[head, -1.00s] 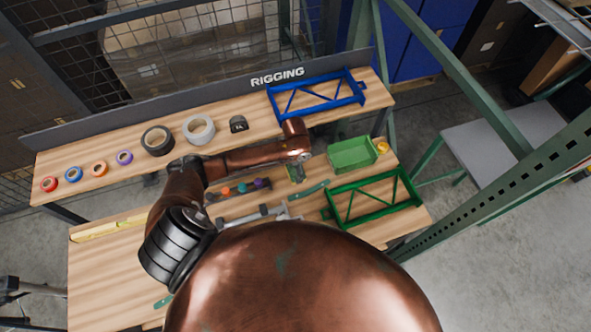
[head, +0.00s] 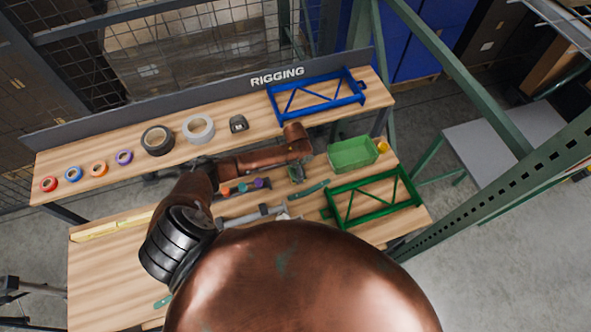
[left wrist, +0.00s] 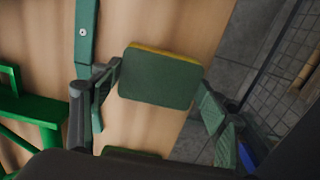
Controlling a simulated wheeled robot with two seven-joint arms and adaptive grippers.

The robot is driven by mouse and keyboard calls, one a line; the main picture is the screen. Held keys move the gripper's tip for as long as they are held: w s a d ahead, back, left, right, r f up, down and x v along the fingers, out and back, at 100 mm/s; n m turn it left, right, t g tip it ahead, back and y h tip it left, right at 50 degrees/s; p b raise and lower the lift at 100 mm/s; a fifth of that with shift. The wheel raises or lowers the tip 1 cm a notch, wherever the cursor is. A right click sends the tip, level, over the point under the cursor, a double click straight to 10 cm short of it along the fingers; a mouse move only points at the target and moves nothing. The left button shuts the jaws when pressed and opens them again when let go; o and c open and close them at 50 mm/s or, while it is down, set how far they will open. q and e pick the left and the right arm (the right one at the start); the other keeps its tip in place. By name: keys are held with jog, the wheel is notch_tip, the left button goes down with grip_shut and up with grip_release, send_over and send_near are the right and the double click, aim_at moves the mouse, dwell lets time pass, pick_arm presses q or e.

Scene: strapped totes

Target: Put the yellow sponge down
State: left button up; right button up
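The yellow sponge (left wrist: 158,76) shows in the left wrist view with its dark green scouring face toward the camera and a yellow edge along its top. My left gripper (left wrist: 160,88) has a finger against each side of it and is shut on it. In the head view my left gripper (head: 296,174) points down over the lower bench, left of the green bin (head: 352,154); the sponge is hard to make out there. Whether the sponge touches the wood below cannot be told. My right gripper is not in view.
A green frame (head: 368,202) and a teal tool (head: 309,189) lie near the left gripper. Several small coloured tools lie left of it. A blue frame (head: 316,95) and tape rolls sit on the upper shelf. The lower bench's left part is mostly clear.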

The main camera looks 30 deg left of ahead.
pick_arm(q)
jog(key=o, duration=0.5)
jog(key=shift+c, duration=0.2)
notch_tip(320, 180, up, 12)
jog(key=shift+r, duration=0.15)
dwell(0.6)
